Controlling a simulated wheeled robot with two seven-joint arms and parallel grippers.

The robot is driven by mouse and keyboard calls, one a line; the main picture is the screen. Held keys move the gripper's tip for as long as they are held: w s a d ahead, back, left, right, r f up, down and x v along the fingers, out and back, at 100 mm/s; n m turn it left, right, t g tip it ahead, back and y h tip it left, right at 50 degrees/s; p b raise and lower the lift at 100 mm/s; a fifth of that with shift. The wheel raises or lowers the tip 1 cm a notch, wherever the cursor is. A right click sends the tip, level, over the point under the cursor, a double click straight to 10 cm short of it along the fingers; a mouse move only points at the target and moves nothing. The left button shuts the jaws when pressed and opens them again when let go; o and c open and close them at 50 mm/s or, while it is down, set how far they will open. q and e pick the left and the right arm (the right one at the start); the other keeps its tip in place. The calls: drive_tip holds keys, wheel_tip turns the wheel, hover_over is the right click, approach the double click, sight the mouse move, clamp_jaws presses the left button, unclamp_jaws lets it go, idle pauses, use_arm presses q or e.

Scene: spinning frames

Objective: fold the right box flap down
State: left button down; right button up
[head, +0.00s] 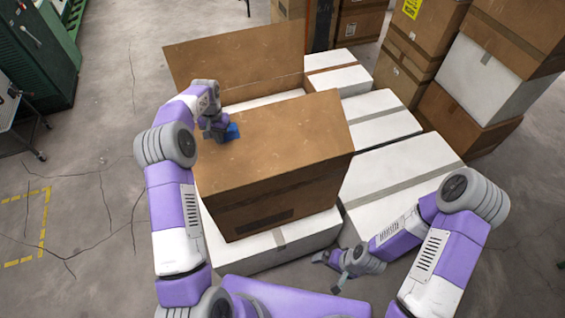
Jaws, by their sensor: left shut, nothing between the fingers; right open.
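A brown cardboard box (285,200) stands on a white box in front of me. A broad brown panel (290,130) forms its upper face and looks lowered; I cannot tell if it lies fully flat. Another large brown panel (235,58) stands raised behind it. My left gripper (231,131) is shut, with its blue tip at the left part of the broad panel, and nothing shows in it. I cannot tell whether it touches the panel. My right gripper (328,271) is open and empty, low in front of the box at its right.
White boxes (405,180) with grey tape lie to the right and behind. Stacked brown and white cartons (490,80) stand at the back right. A dark green cabinet (35,60) is at the far left. The floor (85,170) at left is open.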

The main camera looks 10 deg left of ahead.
use_arm(q)
drive_tip(key=shift+w, duration=0.25)
